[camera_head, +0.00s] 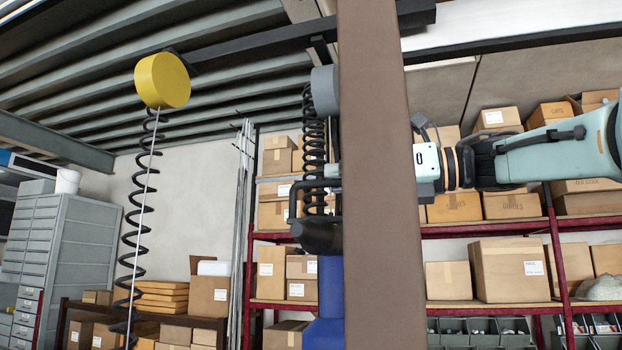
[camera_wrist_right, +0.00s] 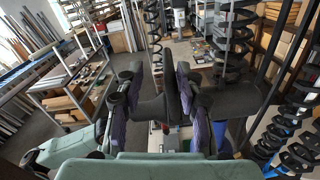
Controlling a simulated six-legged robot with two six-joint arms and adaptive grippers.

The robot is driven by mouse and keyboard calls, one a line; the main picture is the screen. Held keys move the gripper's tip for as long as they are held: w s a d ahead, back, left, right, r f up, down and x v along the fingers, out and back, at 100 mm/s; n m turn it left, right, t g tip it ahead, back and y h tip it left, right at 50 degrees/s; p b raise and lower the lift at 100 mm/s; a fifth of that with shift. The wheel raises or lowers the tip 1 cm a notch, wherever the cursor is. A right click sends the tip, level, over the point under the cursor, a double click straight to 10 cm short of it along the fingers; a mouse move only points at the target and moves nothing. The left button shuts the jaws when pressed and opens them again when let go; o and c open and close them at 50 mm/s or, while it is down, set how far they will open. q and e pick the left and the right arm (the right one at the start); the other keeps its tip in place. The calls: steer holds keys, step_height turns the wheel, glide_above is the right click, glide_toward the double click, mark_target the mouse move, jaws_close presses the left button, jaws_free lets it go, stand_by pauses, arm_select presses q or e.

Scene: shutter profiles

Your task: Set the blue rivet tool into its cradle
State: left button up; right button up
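The blue rivet tool (camera_head: 329,310) hangs upright in the head view, with a dark upper body and a blue lower part. A black coiled hose (camera_head: 314,130) runs above it. The brown post hides its right side. My right arm comes in from the right, and the post hides most of its gripper, level with the hose's lower end. In the wrist view my right gripper (camera_wrist_right: 158,78) has its fingers apart. A dark body (camera_wrist_right: 240,98) shows between and beyond them; contact is unclear. My left gripper is not in view. I cannot make out the cradle.
The brown post (camera_head: 380,200) stands close in front of the head camera. A yellow balancer (camera_head: 162,80) with another coiled hose hangs at the left. Red shelving (camera_head: 485,229) with cardboard boxes stands behind. Grey drawer cabinets (camera_head: 85,245) are at far left.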

mark_target(323, 186)
steer(key=w+a, duration=0.1)
steer(key=w+a+p, duration=0.1)
steer(key=a, duration=0.1)
steer(key=shift+w+f, duration=0.15)
steer(key=shift+w, duration=0.05)
steer(key=shift+w+a+f+p, duration=0.1)
steer(key=shift+w+a+p, duration=0.2)
steer(key=shift+w+p, duration=0.05)
steer(key=shift+s+a+r, duration=0.2)
steer(key=shift+s+a, duration=0.45)
steer(key=shift+s, duration=0.1)
steer(key=shift+c, duration=0.4)
steer(key=shift+w+d+f, duration=0.25)
steer(key=shift+w+d, duration=0.15)
steer(key=shift+w, duration=0.3)
steer(key=c, duration=0.4)
steer(key=shift+c, duration=1)
steer(key=shift+s+a+r, duration=0.15)
steer(key=shift+s+a, duration=0.1)
steer(key=shift+s, duration=0.15)
jaws_close()
steer(key=shift+w+d, duration=0.15)
steer(key=shift+w, duration=0.05)
steer(key=shift+s, duration=0.1)
